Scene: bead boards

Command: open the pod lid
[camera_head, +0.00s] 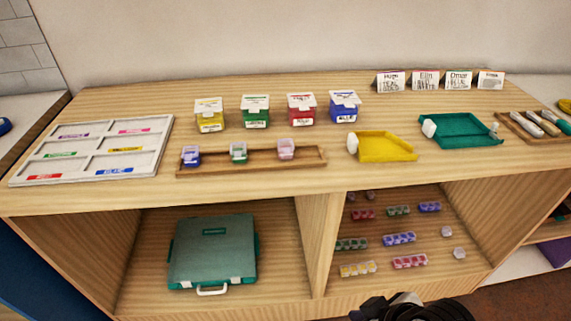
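Four small boxes with white lids stand in a row at the back of the table: yellow (209,118), green (255,114), red (301,112) and blue (345,109). Their lids look closed. In front, a wooden tray (215,170) holds three small lidded jars: blue (191,156), green (238,152) and pink (286,149). On the lower right shelf lie several strips of small coloured compartments, such as a yellow one (358,269). I cannot tell which is the pod. A black part of mine, probably the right arm, shows at the bottom edge; its fingers are not clear. My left gripper is not visible.
A white sorting board (164,133) lies at left. Yellow (385,147) and teal (460,131) scoop trays and a wooden tray of tools (508,124) lie at right. Name cards (425,80) stand behind. A teal case (212,252) sits on the lower left shelf. The table's front strip is clear.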

